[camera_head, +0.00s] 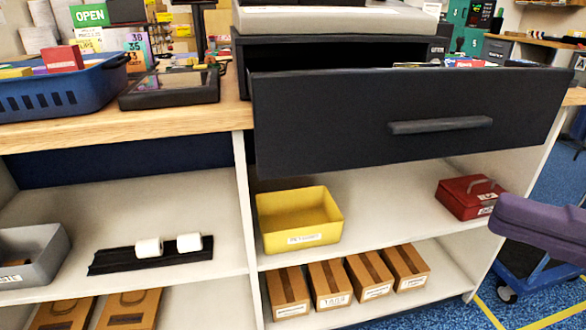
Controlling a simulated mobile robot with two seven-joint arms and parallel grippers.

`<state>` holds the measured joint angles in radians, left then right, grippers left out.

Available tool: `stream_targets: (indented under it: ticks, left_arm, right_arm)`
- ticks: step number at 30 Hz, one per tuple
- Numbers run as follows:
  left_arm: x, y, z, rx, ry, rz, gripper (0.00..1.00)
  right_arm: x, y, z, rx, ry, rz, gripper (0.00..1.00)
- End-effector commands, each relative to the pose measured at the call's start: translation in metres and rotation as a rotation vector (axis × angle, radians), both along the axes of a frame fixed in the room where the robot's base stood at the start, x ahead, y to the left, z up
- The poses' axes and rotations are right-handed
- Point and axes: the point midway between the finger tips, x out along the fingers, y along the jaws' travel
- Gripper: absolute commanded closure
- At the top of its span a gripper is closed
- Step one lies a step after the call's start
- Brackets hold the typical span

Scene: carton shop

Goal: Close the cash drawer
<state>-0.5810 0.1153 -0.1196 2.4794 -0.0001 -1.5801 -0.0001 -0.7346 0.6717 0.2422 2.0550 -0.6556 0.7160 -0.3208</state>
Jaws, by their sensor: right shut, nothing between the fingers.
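The black cash drawer (340,115) stands pulled out of its housing (335,47) on the wooden counter. Its wide front juts past the counter edge, and a dark bar handle (440,125) runs across it. A dark gap shows behind the front, with some colourful items inside at the right. My right gripper (500,214), purple, comes in from the right edge. It is shut and empty, lower than the drawer front and to the right of the handle, apart from both in the picture. My left gripper is not in view.
A blue basket (60,95) and a dark tablet (170,88) sit on the counter at left. Shelves below hold a yellow bin (298,220), a red box (468,197), a grey bin (30,257) and several cartons (330,285). Blue floor (560,290) shows at right.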

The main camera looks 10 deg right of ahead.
Motion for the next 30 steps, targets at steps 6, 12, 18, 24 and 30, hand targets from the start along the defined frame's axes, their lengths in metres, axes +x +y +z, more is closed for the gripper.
stream_targets:
  ticks: [6,12,18,24,30]
  left_arm:
    - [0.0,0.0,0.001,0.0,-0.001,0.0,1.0]
    - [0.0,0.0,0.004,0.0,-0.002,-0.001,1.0]
    - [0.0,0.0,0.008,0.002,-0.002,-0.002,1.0]
    - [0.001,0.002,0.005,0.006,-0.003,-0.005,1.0]
    - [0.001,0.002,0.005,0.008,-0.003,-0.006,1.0]
  right_arm:
    - [0.017,0.02,0.003,0.0,-0.008,0.008,1.0]
    - [0.045,0.049,0.004,0.002,-0.006,0.005,1.0]
    - [0.071,0.075,0.005,0.003,-0.006,0.004,1.0]
    - [0.096,0.074,0.002,0.002,-0.003,0.002,1.0]
    - [0.106,0.074,0.002,0.001,-0.001,0.003,1.0]
